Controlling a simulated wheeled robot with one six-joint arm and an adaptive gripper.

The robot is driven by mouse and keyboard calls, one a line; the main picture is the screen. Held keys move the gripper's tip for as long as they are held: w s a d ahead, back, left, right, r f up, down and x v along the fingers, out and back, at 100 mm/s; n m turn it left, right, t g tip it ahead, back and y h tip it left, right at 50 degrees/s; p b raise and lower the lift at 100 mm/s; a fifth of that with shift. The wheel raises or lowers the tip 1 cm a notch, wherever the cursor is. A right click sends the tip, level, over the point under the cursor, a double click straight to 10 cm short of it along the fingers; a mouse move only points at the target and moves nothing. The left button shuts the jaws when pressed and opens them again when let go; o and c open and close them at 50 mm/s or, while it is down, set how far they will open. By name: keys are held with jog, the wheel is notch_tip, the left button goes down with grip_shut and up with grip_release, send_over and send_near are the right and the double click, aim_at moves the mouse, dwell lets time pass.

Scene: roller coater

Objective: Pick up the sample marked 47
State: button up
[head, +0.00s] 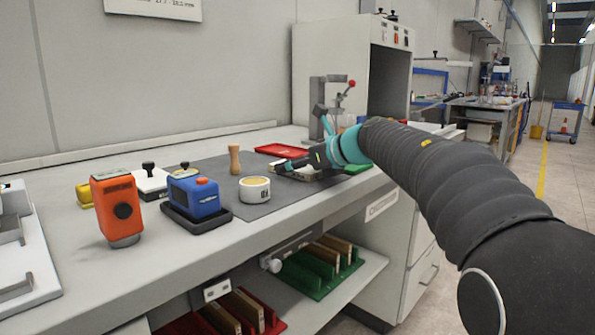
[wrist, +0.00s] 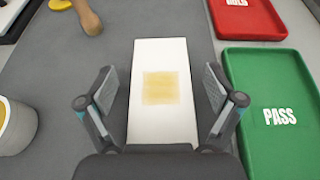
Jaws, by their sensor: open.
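A white panel (wrist: 160,120) with a yellowish square patch lies on the grey mat, centred in the wrist view. No number can be read on it. My gripper (wrist: 158,72) is open, with one finger on each side of the panel and a gap on both sides. In the head view my gripper (head: 308,162) is low over the mat, and the panel (head: 291,172) shows partly beneath it. Other panels stand in a red rack (head: 270,318) and a green rack (head: 318,284) on the lower shelf; no marks are legible.
The green PASS tray (wrist: 262,150) is right of the panel, with the red HOLD tray (wrist: 240,30) beyond it. A wooden handle (wrist: 88,18) and a round tub (wrist: 14,130) are to the left. Blue (head: 200,198) and orange (head: 118,205) devices stand farther left on the bench.

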jog(key=shift+w+a+f, duration=0.15)
jog(key=shift+w+a, duration=0.15)
jog(key=shift+a, duration=0.05)
jog(key=c, duration=1.2)
jog(key=shift+c, duration=0.2)
